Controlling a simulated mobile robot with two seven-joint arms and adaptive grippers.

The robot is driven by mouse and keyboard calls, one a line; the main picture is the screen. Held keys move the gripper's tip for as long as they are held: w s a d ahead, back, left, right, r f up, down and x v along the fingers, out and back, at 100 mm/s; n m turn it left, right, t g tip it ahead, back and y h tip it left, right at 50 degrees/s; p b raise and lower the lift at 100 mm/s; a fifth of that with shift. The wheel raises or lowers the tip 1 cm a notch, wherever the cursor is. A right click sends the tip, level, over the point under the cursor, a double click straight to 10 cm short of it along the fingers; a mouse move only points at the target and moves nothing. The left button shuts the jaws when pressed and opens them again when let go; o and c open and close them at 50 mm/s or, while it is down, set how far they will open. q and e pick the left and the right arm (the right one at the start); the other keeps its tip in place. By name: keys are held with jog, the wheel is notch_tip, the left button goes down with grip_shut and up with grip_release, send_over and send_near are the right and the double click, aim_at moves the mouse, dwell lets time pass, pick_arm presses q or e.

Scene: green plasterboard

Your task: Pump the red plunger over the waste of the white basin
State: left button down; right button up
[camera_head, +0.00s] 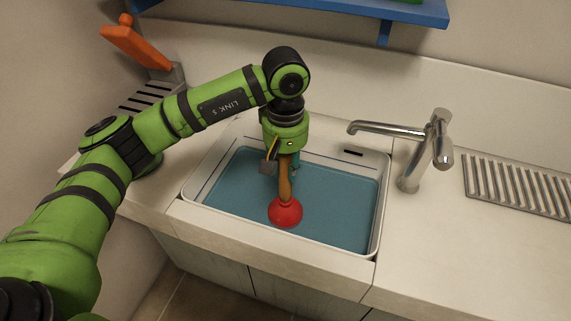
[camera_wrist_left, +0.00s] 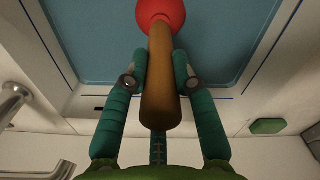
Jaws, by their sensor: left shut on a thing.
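The white basin (camera_head: 377,225) is set into the counter and holds blue water (camera_head: 335,205). The red plunger (camera_head: 286,212) stands roughly upright in the basin, its red cup at the water near the front wall. Its wooden handle also shows in the left wrist view (camera_wrist_left: 160,85), with the red cup (camera_wrist_left: 161,12) beyond it. My left gripper (camera_head: 284,165) is above the basin, shut on the wooden handle; its teal fingers (camera_wrist_left: 160,75) lie on both sides of the handle. The waste is not visible. My right gripper is in neither view.
A chrome tap (camera_head: 408,160) stands right of the basin, its spout reaching toward the basin's back edge. A ribbed metal drainer (camera_head: 515,187) lies farther right. An orange-handled thing (camera_head: 137,46) stands at the back left. A blue shelf (camera_head: 330,12) hangs above. The right front counter is clear.

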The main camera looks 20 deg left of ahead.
pick_arm(q)
jog(key=shift+f+b, duration=0.1)
jog(key=shift+b, duration=0.25)
dwell(1.4)
jog(key=shift+r+p, duration=1.65)
jog(key=shift+r, duration=1.95)
